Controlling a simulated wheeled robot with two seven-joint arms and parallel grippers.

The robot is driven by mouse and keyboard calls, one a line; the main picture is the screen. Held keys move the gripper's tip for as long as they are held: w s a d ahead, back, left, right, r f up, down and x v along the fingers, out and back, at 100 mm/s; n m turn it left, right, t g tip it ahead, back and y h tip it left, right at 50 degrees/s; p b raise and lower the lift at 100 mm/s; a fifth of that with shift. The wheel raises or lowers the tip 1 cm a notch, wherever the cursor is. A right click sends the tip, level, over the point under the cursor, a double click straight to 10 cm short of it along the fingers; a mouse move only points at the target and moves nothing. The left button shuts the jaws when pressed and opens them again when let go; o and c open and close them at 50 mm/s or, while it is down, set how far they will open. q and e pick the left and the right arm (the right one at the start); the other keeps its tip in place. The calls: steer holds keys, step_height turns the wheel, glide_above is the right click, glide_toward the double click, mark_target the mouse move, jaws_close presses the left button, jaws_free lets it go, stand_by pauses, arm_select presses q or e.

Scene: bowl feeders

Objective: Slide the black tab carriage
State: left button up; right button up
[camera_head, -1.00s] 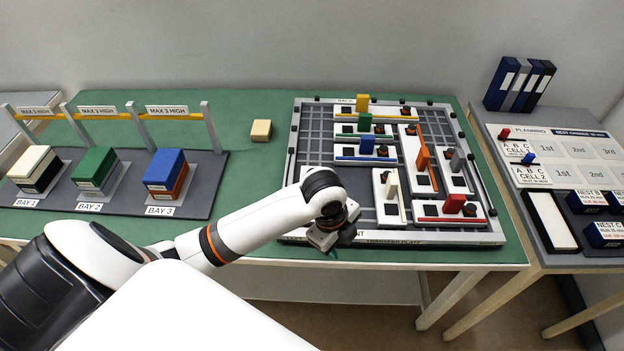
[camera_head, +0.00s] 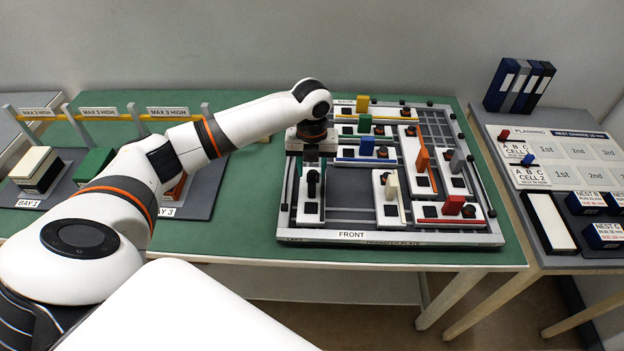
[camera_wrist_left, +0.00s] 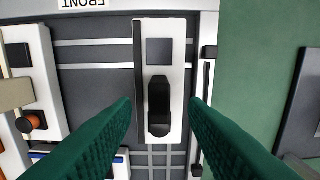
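The black tab carriage is a white block (camera_head: 310,213) with a dark side stripe, at the front left of the grid plate (camera_head: 357,236). Its upright black tab (camera_head: 312,183) shows just below my left gripper (camera_head: 311,158). In the left wrist view, the carriage (camera_wrist_left: 176,65) lies lengthwise and the black tab (camera_wrist_left: 159,106) appears between the two green fingers. My left gripper (camera_wrist_left: 160,102) is open and empty there. I cannot tell how far above the tab the fingertips are. My right gripper is not in view.
Carriages with white (camera_head: 392,184), blue (camera_head: 367,146), orange (camera_head: 422,160) and red (camera_head: 454,204) tabs stand close by on the plate. A bare dark gap lies to the right of the black tab carriage. Stacked blocks stand in bays at left.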

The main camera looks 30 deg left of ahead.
mark_target(312, 178)
arm_select(q)
steer(key=shift+f, duration=2.75)
jaws_close()
